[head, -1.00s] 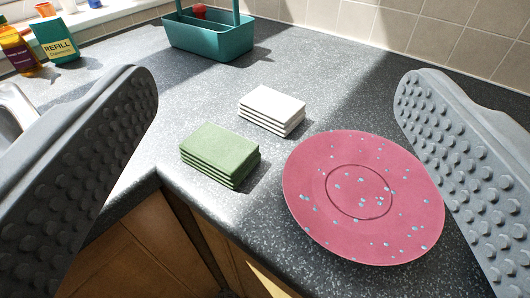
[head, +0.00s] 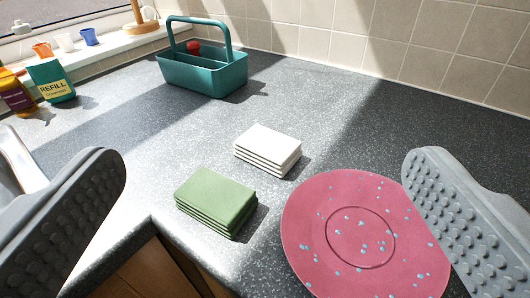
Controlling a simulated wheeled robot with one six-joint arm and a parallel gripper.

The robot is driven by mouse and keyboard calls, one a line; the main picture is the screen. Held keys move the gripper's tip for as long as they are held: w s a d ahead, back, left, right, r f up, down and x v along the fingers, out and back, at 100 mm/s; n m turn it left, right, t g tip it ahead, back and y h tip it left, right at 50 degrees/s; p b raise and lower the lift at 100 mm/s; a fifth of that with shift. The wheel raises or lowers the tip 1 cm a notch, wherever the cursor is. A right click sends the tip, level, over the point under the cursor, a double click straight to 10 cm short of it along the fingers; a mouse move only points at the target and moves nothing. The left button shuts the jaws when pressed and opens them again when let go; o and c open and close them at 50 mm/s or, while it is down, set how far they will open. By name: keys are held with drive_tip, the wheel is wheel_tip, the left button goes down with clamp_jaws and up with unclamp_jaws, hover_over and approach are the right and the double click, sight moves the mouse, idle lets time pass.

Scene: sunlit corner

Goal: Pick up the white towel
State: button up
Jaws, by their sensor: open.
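The white towel (head: 268,148) is a folded, layered stack lying flat on the grey speckled counter, near the middle of the head view. A folded green towel (head: 215,199) lies just in front of it and to its left, with a small gap between them. My gripper (head: 262,190) is open and empty. Its two grey studded fingers stand wide apart at the left and right edges of the view. The white towel shows between them, farther off, and neither finger appears to touch it.
A pink speckled plate (head: 312,225) lies right of the green towel, partly behind my right finger. A teal caddy (head: 200,76) with a raised handle stands at the back. A refill carton (head: 52,82) and bottles stand at left. The counter behind the white towel is clear.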

drive_tip(key=w+m+g, duration=0.3)
drive_tip(key=w+g, duration=0.4)
drive_tip(key=w, duration=0.5)
drive_tip(key=m+g, duration=0.4)
drive_tip(key=g, duration=0.6)
hover_over(267, 140)
drive_tip(key=f, duration=1.2)
drive_tip(key=shift+s+f, duration=0.25)
drive_tip(key=shift+f, duration=0.15)
drive_tip(key=shift+w+f, duration=0.2)
drive_tip(key=shift+f, duration=2.45)
drive_tip(key=c, duration=0.8)
wheel_tip(267, 140, up, 10)
drive_tip(key=shift+r, duration=0.1)
